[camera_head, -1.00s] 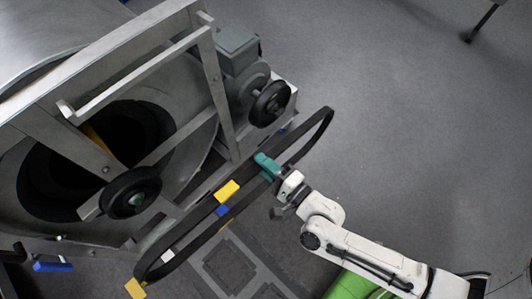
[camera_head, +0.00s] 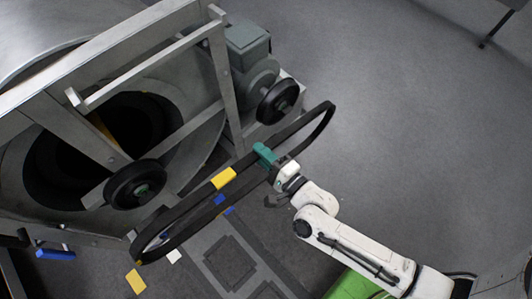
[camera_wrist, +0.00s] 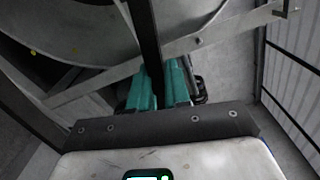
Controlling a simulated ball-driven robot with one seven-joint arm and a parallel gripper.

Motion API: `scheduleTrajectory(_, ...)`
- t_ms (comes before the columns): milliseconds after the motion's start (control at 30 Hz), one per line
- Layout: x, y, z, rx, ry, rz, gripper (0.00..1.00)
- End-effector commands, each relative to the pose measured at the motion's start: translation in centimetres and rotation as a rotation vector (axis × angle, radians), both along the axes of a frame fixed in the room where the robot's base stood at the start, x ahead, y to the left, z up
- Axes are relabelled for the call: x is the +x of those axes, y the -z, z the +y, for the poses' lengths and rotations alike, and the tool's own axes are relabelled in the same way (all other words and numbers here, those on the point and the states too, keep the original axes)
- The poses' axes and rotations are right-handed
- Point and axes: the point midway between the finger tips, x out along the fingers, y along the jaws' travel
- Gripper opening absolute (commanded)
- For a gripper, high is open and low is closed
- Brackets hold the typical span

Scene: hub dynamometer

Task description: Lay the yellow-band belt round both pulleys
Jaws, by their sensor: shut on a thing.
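The belt is a long black loop (camera_head: 322,120) with a yellow band (camera_head: 223,178), held in the air in front of the machine. My gripper (camera_head: 264,156) has teal fingers shut on the belt's machine-side run, right of the yellow band. In the wrist view the black belt (camera_wrist: 146,40) runs up from between the teal fingers (camera_wrist: 160,88). The left pulley (camera_head: 135,184), large and black, and the right pulley (camera_head: 278,102), on a grey motor, lie beyond the belt. The belt appears apart from both pulleys.
A metal frame bar (camera_head: 223,80) stands between the pulleys, before a large round drum (camera_head: 60,150). A blue-tipped handle (camera_head: 55,254) sticks out at the lower left. Yellow tape (camera_head: 135,281) marks the floor. Open grey floor (camera_head: 420,130) lies to the right.

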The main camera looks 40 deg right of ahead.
Motion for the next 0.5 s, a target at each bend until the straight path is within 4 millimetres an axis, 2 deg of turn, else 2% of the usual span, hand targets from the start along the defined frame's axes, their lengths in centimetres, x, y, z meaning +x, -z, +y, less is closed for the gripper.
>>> scheduleTrajectory(500,2.9,-0.1,0.0,0.001,0.001,-0.002,0.00)
